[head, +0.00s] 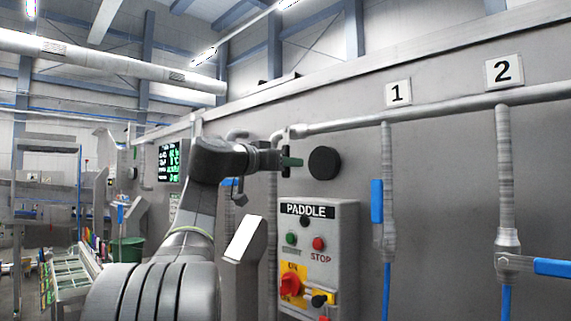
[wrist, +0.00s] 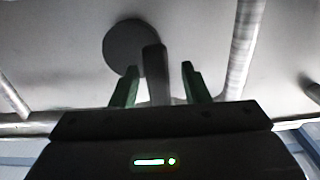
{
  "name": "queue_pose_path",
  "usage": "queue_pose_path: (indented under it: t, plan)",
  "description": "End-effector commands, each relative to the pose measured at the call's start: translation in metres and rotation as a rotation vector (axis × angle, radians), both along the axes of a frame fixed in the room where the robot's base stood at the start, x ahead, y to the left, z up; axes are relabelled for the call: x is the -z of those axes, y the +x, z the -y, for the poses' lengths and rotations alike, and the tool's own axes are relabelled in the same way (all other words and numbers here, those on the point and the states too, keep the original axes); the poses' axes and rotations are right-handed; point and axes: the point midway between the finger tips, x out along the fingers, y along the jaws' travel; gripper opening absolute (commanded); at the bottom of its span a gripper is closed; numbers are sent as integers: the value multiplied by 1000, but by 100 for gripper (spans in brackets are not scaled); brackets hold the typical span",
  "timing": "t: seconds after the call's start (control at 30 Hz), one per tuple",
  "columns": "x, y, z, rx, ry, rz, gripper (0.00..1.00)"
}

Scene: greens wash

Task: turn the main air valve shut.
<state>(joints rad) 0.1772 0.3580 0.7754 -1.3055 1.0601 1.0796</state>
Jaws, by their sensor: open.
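My gripper (head: 292,162) is at the wall beside a round black disc (head: 323,163), with its green fingers pointing right toward it. In the wrist view my gripper (wrist: 160,85) is open, with its two green fingers apart. A grey bar (wrist: 152,62) stands between them and overlaps the dark disc (wrist: 125,45). It looks like a handle on the disc, but no label shows there, so I cannot tell for sure that this is the main air valve. The fingers do not visibly touch the bar.
A PADDLE control box (head: 345,245) is mounted below the disc. A blue lever (head: 377,201) lies along pipe 1; another blue lever (head: 553,267) sticks out across pipe 2. A horizontal pipe (head: 350,124) runs above. A tilted white panel (head: 244,238) stands below my arm.

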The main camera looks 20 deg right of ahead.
Motion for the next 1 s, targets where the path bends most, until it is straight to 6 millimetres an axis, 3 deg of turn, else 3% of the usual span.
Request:
queue_pose_path:
  t: [0.17, 0.6, 0.8, 1.0]
  plan:
    - [1, -6, -15, -2, -1, 0, 42]
    - [2, -40, -101, -6, 0, 1, 42]
    - [1, -50, -121, -4, 0, 1, 42]
    - [0, -53, -127, 0, 0, 1, 42]
